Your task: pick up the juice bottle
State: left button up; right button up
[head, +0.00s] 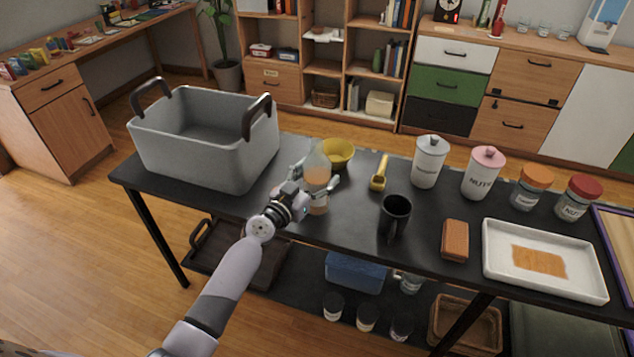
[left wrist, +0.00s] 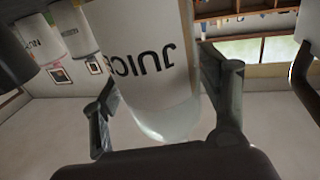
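The juice bottle (head: 317,164) is translucent with orange contents and stands upright at the dark table, right of the grey bin. My left gripper (head: 318,184) reaches it from the front left, with one finger on each side. In the left wrist view the bottle (left wrist: 150,55) fills the space between the fingers, its "JUICE" lettering upside down. My right gripper is not in view.
A grey bin (head: 200,165) stands left on the table (head: 350,235). A yellow bowl (head: 338,152) is just behind the bottle. A yellow scoop (head: 379,175), black mug (head: 394,216), brown block (head: 455,240), several canisters and a white tray (head: 500,278) stand to the right.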

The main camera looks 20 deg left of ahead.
aim_at(317, 142)
pick_arm(q)
jog(key=c, duration=0.8)
jog(key=shift+r, duration=0.1)
jog(key=c, duration=0.5)
jog(key=shift+r+p, duration=0.5)
jog(key=shift+r, duration=0.15)
notch_tip(317, 142, up, 10)
jog(key=p, duration=0.5)
jog(key=shift+f, duration=0.25)
notch_tip(317, 142, up, 9)
jog(key=shift+r+p, duration=0.1)
jog(key=shift+p, duration=0.75)
